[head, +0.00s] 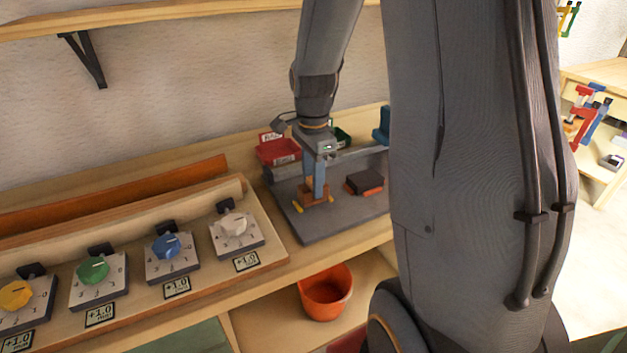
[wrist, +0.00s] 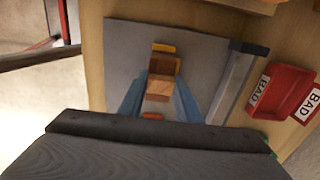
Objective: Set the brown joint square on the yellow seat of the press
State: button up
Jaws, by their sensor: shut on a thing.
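My gripper (head: 318,188) reaches down over a grey plate (head: 335,222), its blue fingers closed on the brown joint (head: 309,195). In the wrist view the brown joint (wrist: 158,88) sits between the two blue fingertips (wrist: 158,95). Parts of the yellow seat (head: 298,208) show at the joint's lower edge in the head view. In the wrist view the yellow seat (wrist: 164,48) shows just past the joint's far end. The joint covers the rest of the seat. I cannot tell whether the joint touches the seat or is square to it.
A dark block with a red edge (head: 364,182) lies right of the gripper. A red bin marked BAD (wrist: 291,92) stands beside the plate. Several dial boxes, one with a white knob (head: 234,224), line the bench at left. An orange bucket (head: 326,291) is below.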

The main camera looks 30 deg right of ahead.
jog(key=shift+f, duration=0.6)
jog(key=o, duration=1.1)
jog(key=shift+o, duration=0.2)
